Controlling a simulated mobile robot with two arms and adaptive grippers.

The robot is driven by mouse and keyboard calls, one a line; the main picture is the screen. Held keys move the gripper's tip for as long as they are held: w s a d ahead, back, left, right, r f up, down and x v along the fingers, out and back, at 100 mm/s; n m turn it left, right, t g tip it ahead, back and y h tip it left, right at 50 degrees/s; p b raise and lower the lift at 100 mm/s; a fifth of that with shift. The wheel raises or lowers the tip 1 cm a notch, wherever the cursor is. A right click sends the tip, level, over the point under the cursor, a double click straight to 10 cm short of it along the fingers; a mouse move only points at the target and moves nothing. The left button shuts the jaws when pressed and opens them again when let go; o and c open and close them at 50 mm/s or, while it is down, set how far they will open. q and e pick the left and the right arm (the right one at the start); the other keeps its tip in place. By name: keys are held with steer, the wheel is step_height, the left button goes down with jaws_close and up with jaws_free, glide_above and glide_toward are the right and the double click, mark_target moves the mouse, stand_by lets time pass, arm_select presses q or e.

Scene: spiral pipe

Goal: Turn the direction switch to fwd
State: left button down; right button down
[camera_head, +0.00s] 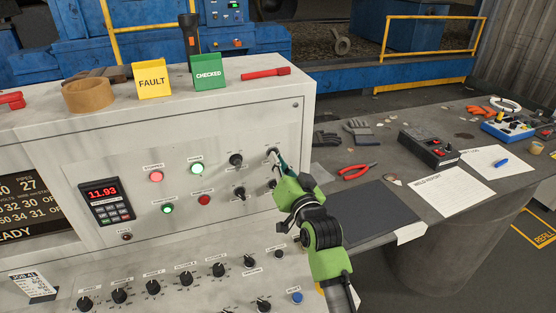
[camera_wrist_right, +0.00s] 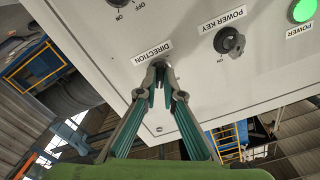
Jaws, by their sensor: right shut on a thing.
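The direction switch (camera_head: 271,152) is on the upper right of the grey control panel (camera_head: 285,120). My right gripper (camera_head: 280,164) reaches it from the lower right in the head view. In the right wrist view the fingertips (camera_wrist_right: 160,78) are closed around the switch, just beside the "DIRECTION" label (camera_wrist_right: 153,53), which appears upside down. The fingers hide most of the knob, so its pointing direction and any position marks cannot be read. My left gripper is not in view.
The power key switch (camera_wrist_right: 228,42) and a lit green power light (camera_wrist_right: 302,10) are close by. Another black knob (camera_head: 239,193) sits below on the panel. A dark workbench (camera_head: 440,130) with pliers (camera_head: 357,171) and boxes stands to the right. The panel top holds a tape roll and signs.

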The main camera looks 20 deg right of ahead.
stand_by(0.4)
steer(key=c, duration=2.2)
jaws_free()
steer(key=s, duration=1.2)
steer(key=shift+d, duration=0.25)
